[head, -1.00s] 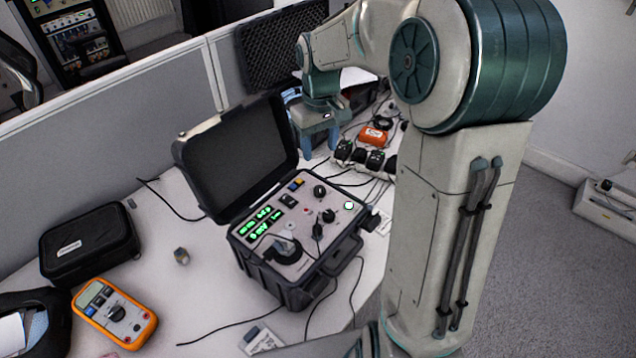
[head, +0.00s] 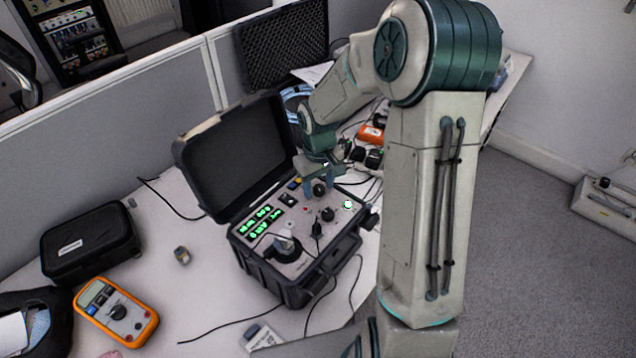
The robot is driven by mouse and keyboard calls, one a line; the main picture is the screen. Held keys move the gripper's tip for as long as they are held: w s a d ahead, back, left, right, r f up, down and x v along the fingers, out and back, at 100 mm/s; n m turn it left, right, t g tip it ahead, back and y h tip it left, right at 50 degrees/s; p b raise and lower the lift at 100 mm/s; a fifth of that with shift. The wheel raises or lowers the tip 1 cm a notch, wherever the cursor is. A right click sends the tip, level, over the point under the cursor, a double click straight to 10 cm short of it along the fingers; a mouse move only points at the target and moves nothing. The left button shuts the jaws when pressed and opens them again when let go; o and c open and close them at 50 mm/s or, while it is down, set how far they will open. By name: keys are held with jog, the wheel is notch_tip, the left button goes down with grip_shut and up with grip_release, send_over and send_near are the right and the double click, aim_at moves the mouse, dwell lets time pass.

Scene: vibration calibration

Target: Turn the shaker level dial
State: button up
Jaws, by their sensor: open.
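The shaker unit (head: 268,268) is an open black case on the white desk. Its grey panel has green lit readouts (head: 262,220) and black knobs. One black knob (head: 319,188) is at the panel's back right and another (head: 328,214) is nearer the front. The labels are too small to read, so I cannot tell which is the level dial. My gripper (head: 319,184) points down at the back knob, its blue fingers apart, one on either side of that knob in the picture. I cannot tell whether they touch it.
The raised lid (head: 235,155) stands close left of my gripper. A shaker post with a cable (head: 287,243) rises at the panel's front. An orange multimeter (head: 116,312), a black case (head: 90,243) and a small metal piece (head: 182,256) lie left. Cables cross the desk.

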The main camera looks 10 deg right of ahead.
jog(key=c, duration=1)
jog(key=shift+m+b, duration=0.3)
jog(key=shift+f+m+b, duration=0.1)
jog(key=shift+m+b, duration=0.65)
jog(key=shift+m, duration=0.15)
jog(key=m+b, duration=0.2)
jog(key=m, duration=0.1)
jog(key=shift+m, duration=0.3)
jog(key=m+b, duration=0.1)
jog(key=m, duration=0.2)
jog(key=shift+m, duration=0.3)
jog(key=shift+m+b, duration=0.5)
jog(key=shift+m, duration=1.3)
